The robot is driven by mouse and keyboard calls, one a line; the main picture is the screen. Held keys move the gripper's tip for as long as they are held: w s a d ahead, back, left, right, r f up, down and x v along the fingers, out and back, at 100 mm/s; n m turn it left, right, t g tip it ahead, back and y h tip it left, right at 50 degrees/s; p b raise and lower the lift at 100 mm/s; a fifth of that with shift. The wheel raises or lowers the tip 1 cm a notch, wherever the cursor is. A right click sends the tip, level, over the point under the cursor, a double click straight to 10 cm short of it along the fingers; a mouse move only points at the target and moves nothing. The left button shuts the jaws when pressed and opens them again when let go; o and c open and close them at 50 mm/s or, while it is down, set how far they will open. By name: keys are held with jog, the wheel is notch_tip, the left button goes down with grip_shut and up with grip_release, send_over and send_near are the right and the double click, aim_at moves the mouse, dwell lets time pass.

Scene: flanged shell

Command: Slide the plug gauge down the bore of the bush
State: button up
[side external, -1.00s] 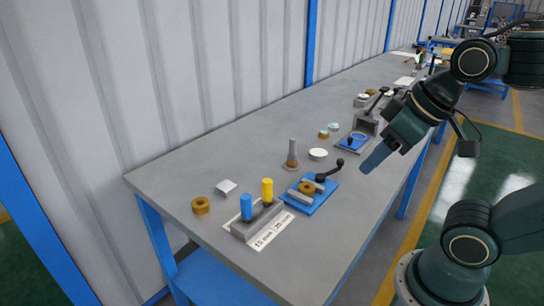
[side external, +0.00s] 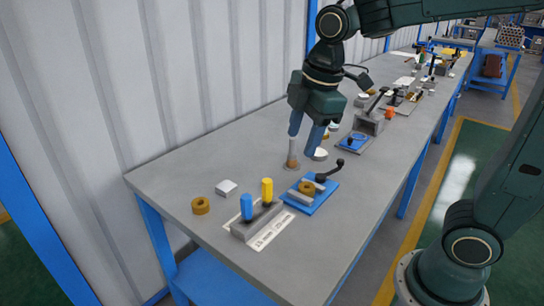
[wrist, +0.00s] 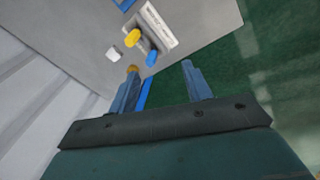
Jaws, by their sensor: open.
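Two plug gauges stand upright in a grey block (side external: 243,231): one with a blue handle (side external: 247,208) and one with a yellow handle (side external: 267,189). The wrist view also shows the blue one (wrist: 151,58) and the yellow one (wrist: 132,38). A brass bush (side external: 306,187) sits in a small blue vise (side external: 318,201) to the right of the block; its bore is too small to make out. My gripper (side external: 306,142) is open and empty, in the air above the bench behind the vise, apart from both gauges and the bush.
A loose brass ring (side external: 201,205) and a white block (side external: 226,187) lie left of the gauges on the grey bench (side external: 180,170). A grey post on a brown base (side external: 292,163) stands behind the vise, near my fingers in the picture.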

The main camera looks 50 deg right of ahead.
jog(key=w+a+f+n+g, duration=0.1)
jog(key=w+a+f+n, duration=0.15)
jog(key=w+n, duration=0.35)
jog(key=n+g, duration=0.2)
jog(key=n, duration=0.3)
send_over(246, 207)
jog(key=d, duration=0.1)
notch_tip(246, 207, down, 6)
jog(key=shift+w+d+r, duration=0.1)
jog(key=shift+w, duration=0.3)
jog(key=shift+f, duration=4.3)
jog(key=shift+f, duration=0.15)
jog(key=shift+f, duration=2.45)
grip_shut()
